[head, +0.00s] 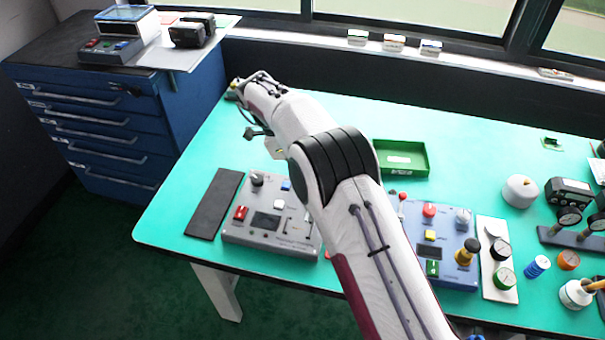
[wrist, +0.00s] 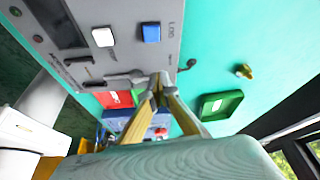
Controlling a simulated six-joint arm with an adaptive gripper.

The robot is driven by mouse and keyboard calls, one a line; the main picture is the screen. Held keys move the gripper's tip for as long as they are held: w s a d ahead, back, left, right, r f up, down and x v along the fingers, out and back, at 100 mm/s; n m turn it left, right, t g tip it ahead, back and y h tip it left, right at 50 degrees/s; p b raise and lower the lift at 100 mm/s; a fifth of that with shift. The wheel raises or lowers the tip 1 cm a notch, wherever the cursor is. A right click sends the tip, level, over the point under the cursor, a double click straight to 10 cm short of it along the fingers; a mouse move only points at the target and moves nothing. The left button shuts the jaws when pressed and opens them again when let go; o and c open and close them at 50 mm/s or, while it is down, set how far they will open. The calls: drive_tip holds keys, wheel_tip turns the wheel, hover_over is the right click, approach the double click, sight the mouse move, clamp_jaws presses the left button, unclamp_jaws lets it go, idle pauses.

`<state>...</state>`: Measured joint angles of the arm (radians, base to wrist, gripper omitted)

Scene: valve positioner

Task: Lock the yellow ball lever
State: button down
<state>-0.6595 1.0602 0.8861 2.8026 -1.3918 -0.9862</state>
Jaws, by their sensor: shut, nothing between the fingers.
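I cannot make out a yellow ball lever for certain. A grey control box (head: 262,237) stands on the left of the table, with white and blue buttons, a dark screen and slots. It fills the upper left of the wrist view (wrist: 120,22). My gripper (wrist: 160,80) has its two yellowish fingers shut, empty, in front of the box's edge beside the slots; contact cannot be told. A small yellow brass-like piece (wrist: 244,71) lies on the table in the wrist view. A yellow knob with a black top (head: 467,251) is on the blue control box (head: 456,270). My arm hides my fingertips in the head view.
A green tray (head: 424,168) stands behind my arm. A black mat (head: 214,205) lies left of the grey box. Gauges, a white round vessel (head: 520,191) and small parts crowd the right. The back left of the teal table (head: 225,140) is largely clear.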

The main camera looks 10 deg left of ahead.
drive_tip(key=shift+w+d+m, duration=0.15)
drive_tip(key=shift+d+m, duration=0.05)
drive_tip(key=shift+m, duration=0.3)
drive_tip(key=shift+w+d+m+g, duration=0.1)
drive_tip(key=shift+d+m+g, duration=0.1)
drive_tip(key=shift+m+g, duration=0.2)
drive_tip(key=shift+w+d, duration=0.25)
drive_tip(key=shift+d, duration=1.3)
drive_tip(key=shift+s+d+m+g, duration=0.1)
drive_tip(key=shift+d+m+g, duration=0.25)
drive_tip(key=shift+m, duration=0.45)
drive_tip(key=shift+s+d, duration=0.15)
drive_tip(key=shift+d, duration=0.15)
drive_tip(key=shift+s+d, duration=0.15)
drive_tip(key=shift+d, duration=0.1)
drive_tip(key=shift+a+r, duration=0.1)
drive_tip(key=shift+r, duration=0.05)
